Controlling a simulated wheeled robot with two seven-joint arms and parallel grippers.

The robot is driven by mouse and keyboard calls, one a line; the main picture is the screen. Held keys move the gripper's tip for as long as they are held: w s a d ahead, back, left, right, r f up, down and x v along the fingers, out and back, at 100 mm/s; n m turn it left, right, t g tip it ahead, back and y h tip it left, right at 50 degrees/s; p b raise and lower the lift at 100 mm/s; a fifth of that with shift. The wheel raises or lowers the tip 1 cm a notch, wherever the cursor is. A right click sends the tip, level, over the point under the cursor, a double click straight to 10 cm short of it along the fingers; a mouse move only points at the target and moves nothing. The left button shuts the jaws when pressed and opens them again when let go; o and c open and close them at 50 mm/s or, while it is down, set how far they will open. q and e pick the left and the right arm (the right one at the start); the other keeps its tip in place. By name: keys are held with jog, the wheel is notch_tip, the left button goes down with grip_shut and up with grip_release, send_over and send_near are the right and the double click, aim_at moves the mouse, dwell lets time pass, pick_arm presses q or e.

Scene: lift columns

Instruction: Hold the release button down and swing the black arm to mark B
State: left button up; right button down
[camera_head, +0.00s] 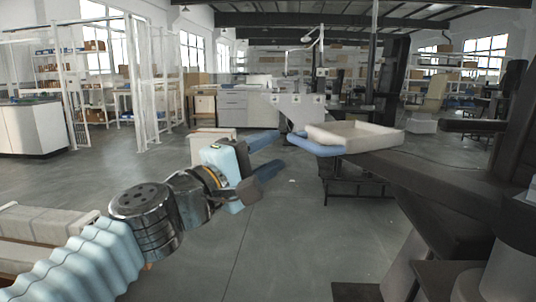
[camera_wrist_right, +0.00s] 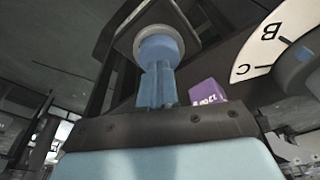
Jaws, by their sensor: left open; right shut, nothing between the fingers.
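In the right wrist view, my right gripper (camera_wrist_right: 157,72) has its blue fingers together with nothing between them. Their tips are at a round blue button-like disc (camera_wrist_right: 158,46) with a pale collar, set in a dark housing. I cannot tell whether the disc is pressed down. A white dial plate (camera_wrist_right: 280,38) at upper right shows letters B and C, with a tick line near C. A dark beam (camera_wrist_right: 220,62) lies beside the fingers; I cannot tell if it is the black arm. In the head view, my left gripper (camera_head: 281,153) is open and empty over the floor.
A purple block (camera_wrist_right: 207,92) with unclear lettering and a blue-grey knob (camera_wrist_right: 298,66) are near the dial. In the head view, a cream tray (camera_head: 382,140) is right of centre and dark structures fill the right side. Open floor (camera_head: 275,240) lies ahead.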

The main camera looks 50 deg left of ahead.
jog(key=shift+r+p, duration=0.35)
jog(key=shift+r, duration=0.35)
notch_tip(320, 180, up, 2)
jog(key=shift+r+p, duration=0.1)
jog(key=shift+p, duration=0.35)
jog(key=shift+r, duration=0.2)
pick_arm(q)
jog(key=shift+r, duration=1)
pick_arm(e)
jog(key=shift+r, duration=0.75)
jog(key=shift+f, duration=0.15)
